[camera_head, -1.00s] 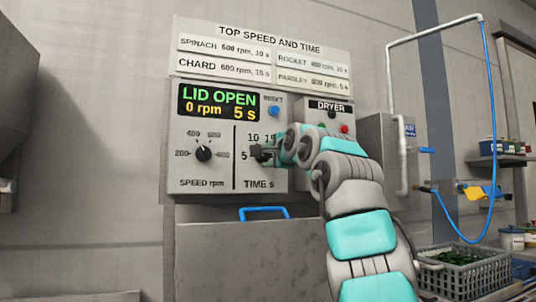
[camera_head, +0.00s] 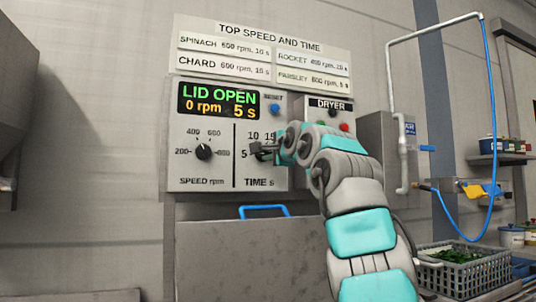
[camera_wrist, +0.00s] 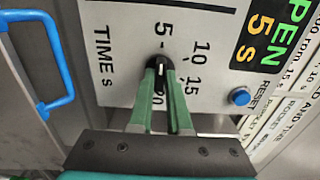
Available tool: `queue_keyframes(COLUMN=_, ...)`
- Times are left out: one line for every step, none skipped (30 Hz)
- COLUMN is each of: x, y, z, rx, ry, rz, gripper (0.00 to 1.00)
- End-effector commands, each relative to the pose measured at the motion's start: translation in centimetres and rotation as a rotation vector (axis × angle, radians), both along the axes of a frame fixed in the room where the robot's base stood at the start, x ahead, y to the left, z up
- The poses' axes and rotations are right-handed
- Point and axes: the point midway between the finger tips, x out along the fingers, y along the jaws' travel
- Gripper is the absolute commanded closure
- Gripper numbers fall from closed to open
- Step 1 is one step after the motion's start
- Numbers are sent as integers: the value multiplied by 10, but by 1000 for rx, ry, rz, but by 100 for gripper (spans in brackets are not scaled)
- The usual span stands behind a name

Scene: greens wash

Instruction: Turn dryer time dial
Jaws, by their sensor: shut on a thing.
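The dryer control panel (camera_head: 212,172) has a display (camera_head: 218,101) reading LID OPEN, 0 rpm, 5 s. The black time dial (camera_wrist: 161,66) sits among the marks 5, 10, 15 and 20 in the wrist view. My gripper (camera_wrist: 160,70) has its green fingers shut on this dial. In the head view my gripper (camera_head: 260,151) covers most of the time dial. The dial's exact pointing direction is hard to tell between the fingers.
The speed dial (camera_head: 204,152) is left of the time dial. A blue reset button (camera_head: 274,109) is above it. The sign (camera_head: 265,60) lists times for greens. A blue handle (camera_head: 264,212) lies below the panel, and a crate of greens (camera_head: 468,272) stands at right.

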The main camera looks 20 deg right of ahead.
Motion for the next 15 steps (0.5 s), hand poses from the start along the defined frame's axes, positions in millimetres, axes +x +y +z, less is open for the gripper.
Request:
queue_keyframes(x=0, y=0, z=-1, rx=7, ry=2, rz=0, gripper=100)
queue_keyframes(x=0, y=0, z=-1, rx=13, ry=2, rz=0, gripper=100)
queue_keyframes(x=0, y=0, z=-1, rx=24, ry=2, rz=0, gripper=100)
queue_keyframes(x=0, y=0, z=-1, rx=35, ry=2, rz=0, gripper=100)
queue_keyframes(x=0, y=0, z=-1, rx=46, ry=2, rz=0, gripper=100)
queue_keyframes(x=0, y=0, z=-1, rx=65, ry=3, rz=0, gripper=100)
queue_keyframes(x=0, y=0, z=-1, rx=80, ry=2, rz=0, gripper=100)
queue_keyframes(x=0, y=0, z=-1, rx=98, ry=3, rz=0, gripper=100)
queue_keyframes(x=0, y=0, z=-1, rx=124, ry=3, rz=0, gripper=100)
queue_keyframes(x=0, y=0, z=-1, rx=146, ry=3, rz=0, gripper=100)
queue_keyframes(x=0, y=0, z=-1, rx=169, ry=2, rz=0, gripper=100)
queue_keyframes(x=0, y=0, z=-1, rx=201, ry=2, rz=0, gripper=100)
queue_keyframes(x=0, y=0, z=-1, rx=226, ry=2, rz=0, gripper=100)
queue_keyframes(x=0, y=0, z=-1, rx=253, ry=3, rz=0, gripper=100)
queue_keyframes(x=0, y=0, z=-2, rx=290, ry=3, rz=0, gripper=100)
